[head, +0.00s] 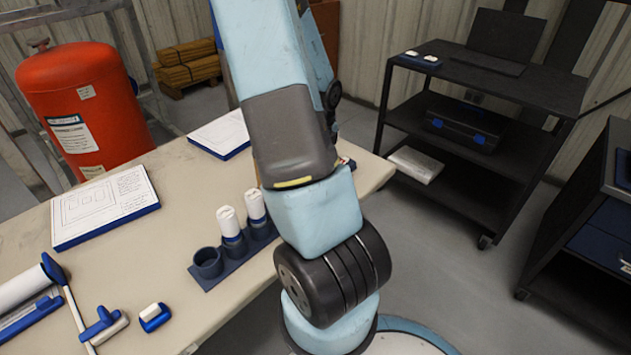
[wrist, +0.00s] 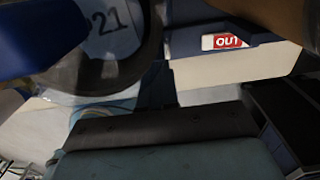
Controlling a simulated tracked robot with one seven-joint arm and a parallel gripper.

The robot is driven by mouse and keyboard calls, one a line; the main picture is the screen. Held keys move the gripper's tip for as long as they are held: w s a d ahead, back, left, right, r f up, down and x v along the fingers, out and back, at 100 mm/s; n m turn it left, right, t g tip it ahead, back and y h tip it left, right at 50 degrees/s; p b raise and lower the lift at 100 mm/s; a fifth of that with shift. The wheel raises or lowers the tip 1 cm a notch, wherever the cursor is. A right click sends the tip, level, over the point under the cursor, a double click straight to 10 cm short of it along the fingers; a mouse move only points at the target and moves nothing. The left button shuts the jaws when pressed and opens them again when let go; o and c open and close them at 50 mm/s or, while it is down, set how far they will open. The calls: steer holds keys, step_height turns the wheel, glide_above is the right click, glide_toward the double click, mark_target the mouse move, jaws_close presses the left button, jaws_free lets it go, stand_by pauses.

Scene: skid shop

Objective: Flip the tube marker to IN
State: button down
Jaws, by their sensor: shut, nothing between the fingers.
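The tube marker (wrist: 225,42) shows in the wrist view as a small plate with a red face that reads OUT. It sits on a dark blue part at the upper right, above a pale edge. My gripper (wrist: 157,78) is shut and empty, its dark fingers pointing up the picture. The fingertips are below and left of the marker, apart from it in the picture; the depth gap is unclear.
In the head view, a blue rack (head: 222,280) with two white rolls and an empty cup (head: 208,263) stands on the table (head: 190,230). A black cart (head: 480,75) stands right.

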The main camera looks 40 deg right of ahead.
steer(key=shift+r, duration=1.75)
